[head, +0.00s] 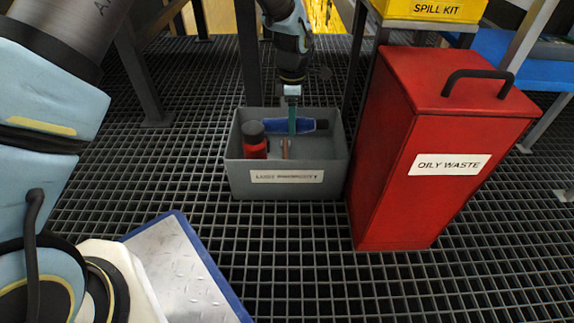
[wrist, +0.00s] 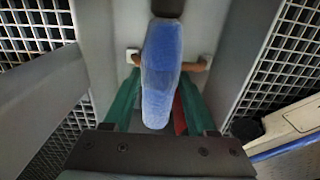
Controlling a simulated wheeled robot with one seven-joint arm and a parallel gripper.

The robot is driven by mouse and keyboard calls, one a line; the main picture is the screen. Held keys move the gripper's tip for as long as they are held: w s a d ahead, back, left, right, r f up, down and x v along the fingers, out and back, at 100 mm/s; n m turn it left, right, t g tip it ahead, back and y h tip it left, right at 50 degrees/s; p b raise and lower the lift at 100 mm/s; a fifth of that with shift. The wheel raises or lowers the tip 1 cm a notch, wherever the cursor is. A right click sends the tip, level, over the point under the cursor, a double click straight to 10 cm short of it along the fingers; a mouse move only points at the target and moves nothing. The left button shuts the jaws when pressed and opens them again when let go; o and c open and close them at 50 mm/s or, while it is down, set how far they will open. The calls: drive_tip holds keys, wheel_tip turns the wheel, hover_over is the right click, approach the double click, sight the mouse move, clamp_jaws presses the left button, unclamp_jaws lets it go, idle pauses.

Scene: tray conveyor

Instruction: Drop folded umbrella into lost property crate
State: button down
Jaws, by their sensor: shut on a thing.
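The folded umbrella is blue with a dark end. It lies crosswise in the head view (head: 310,125) and runs lengthwise in the wrist view (wrist: 160,70). My gripper (head: 291,128), with green fingers, is shut on it, one finger on each side in the wrist view (wrist: 158,85). The grey lost property crate (head: 239,182) stands on the floor grating, its front label partly blurred. The umbrella is over the crate's opening, within its rim in the head view. I cannot tell exactly how high it is above the crate's bottom.
A red bottle with a dark cap (head: 254,146) and a brown stick-like thing (head: 285,149) are in the crate. A red oily waste bin (head: 390,170) stands close on the right. A yellow spill kit box (head: 430,9) is above. Open grating lies in front.

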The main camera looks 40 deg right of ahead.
drive_tip(key=shift+c, duration=0.6)
unclamp_jaws()
wheel_tip(320, 180, up, 8)
drive_tip(key=p, duration=0.4)
drive_tip(key=shift+f+p, duration=0.15)
drive_tip(key=shift+p, duration=0.15)
drive_tip(key=shift+a+f, duration=0.1)
